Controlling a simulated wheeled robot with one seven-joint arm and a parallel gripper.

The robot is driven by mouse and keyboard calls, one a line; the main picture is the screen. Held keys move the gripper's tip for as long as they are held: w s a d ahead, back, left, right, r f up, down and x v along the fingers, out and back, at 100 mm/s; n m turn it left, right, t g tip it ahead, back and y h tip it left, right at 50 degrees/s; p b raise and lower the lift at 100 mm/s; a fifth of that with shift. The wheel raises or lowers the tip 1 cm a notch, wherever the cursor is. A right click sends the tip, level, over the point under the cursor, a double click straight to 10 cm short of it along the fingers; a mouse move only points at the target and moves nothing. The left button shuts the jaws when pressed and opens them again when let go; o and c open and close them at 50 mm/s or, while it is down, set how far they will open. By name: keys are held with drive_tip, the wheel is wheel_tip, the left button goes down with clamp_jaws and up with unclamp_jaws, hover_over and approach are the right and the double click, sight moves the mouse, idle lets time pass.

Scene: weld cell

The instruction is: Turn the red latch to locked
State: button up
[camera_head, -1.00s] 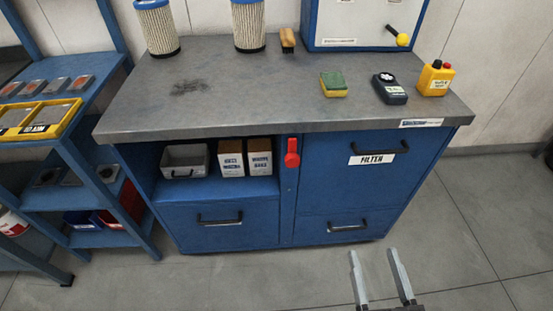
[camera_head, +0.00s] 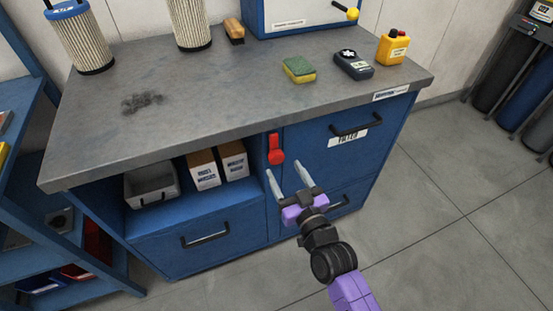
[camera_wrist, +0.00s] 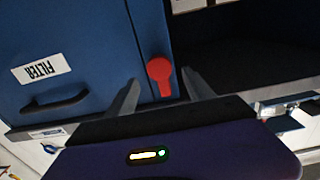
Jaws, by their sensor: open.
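The red latch (camera_head: 275,150) is on the front of the blue workbench, on the narrow upright between the open shelf and the FILTER door. Its round end is low and its arm points up in the head view. It also shows in the wrist view (camera_wrist: 160,75), upside down, between the fingers. My gripper (camera_head: 288,178) is open and empty, just below the latch in the head view, with fingertips pointing at the bench front. In the wrist view my gripper (camera_wrist: 163,85) has a finger on each side of the latch. I cannot tell whether they touch it.
The FILTER door (camera_head: 330,150) with a black handle is right of the latch. The open shelf holds a grey bin (camera_head: 152,186) and two boxes (camera_head: 218,164). The worktop (camera_head: 200,100) overhangs above. Open floor (camera_head: 440,220) lies to the right.

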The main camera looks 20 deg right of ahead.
sight(278, 159)
drive_tip(key=shift+w, duration=2.45)
clamp_jaws()
